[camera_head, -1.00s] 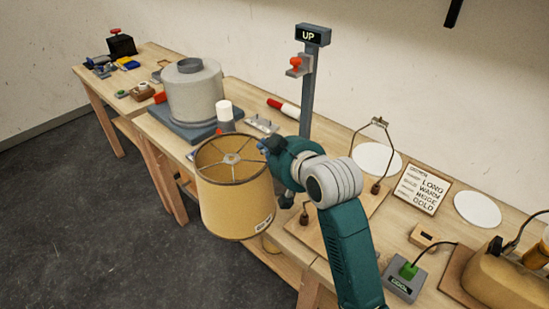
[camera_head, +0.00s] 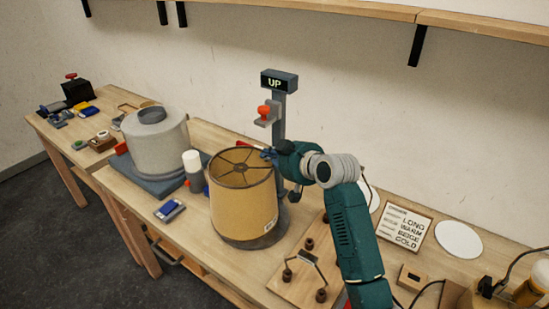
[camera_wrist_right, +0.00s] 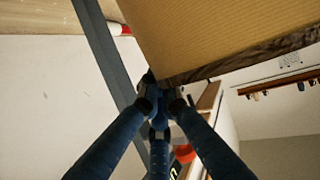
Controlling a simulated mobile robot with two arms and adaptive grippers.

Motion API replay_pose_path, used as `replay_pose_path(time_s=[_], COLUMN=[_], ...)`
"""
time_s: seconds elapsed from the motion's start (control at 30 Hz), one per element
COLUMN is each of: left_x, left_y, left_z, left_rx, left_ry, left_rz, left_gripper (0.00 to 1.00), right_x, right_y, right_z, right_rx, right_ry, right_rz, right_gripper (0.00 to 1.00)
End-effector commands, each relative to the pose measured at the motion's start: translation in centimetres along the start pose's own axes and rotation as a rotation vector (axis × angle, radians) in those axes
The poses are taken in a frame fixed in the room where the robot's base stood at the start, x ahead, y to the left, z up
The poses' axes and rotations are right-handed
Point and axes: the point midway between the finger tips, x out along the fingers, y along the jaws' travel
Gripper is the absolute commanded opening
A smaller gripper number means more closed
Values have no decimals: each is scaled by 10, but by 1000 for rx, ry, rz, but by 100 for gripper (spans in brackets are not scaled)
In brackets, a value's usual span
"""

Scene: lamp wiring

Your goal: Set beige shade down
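The beige shade (camera_head: 243,205) is an upright, open-topped drum with a dark rim and a wire spider inside. My right gripper (camera_head: 268,154) is at its top rim, on the right side, with the fingers closed on the edge. In the right wrist view, the fingers (camera_wrist_right: 160,88) meet at the rim of the shade (camera_wrist_right: 215,35). A dark grey round base (camera_head: 262,241) shows directly under the shade; whether the shade touches it I cannot tell. My left gripper is not in view.
A post with an "UP" sign (camera_head: 279,82) and red knob (camera_head: 264,111) stands behind the shade. A grey drum (camera_head: 155,140) and white cylinder (camera_head: 193,165) are to the left. A wooden board with a wire frame (camera_head: 300,272) lies at the front right.

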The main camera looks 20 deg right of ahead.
Motion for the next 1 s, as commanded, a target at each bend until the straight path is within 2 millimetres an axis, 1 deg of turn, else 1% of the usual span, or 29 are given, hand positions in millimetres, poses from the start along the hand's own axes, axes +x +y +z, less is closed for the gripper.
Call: replay_pose_path(time_s=[0.03,0.1,0.2,0.27,0.4,0.5,0.8,0.87,0.9,0.93,1.0], left_x=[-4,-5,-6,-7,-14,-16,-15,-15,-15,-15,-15], left_y=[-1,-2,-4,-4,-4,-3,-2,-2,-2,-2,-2], left_z=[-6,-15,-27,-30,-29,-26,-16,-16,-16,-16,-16], left_rx=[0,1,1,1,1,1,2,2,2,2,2], left_ry=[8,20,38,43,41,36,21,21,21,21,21], left_rz=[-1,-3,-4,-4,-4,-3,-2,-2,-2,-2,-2], left_gripper=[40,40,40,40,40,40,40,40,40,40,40], right_x=[3,6,9,11,18,22,24,24,24,24,24], right_y=[11,20,27,28,27,26,26,26,26,26,26], right_z=[-3,-3,-4,-1,17,26,30,31,31,31,31], right_rx=[1,1,1,1,4,3,0,-1,-1,-1,-1], right_ry=[0,1,2,1,-3,0,2,0,0,0,0], right_rz=[2,2,-1,-1,-1,-2,0,0,0,0,0], right_gripper=[0,0,0,0,0,0,0,13,21,23,23])
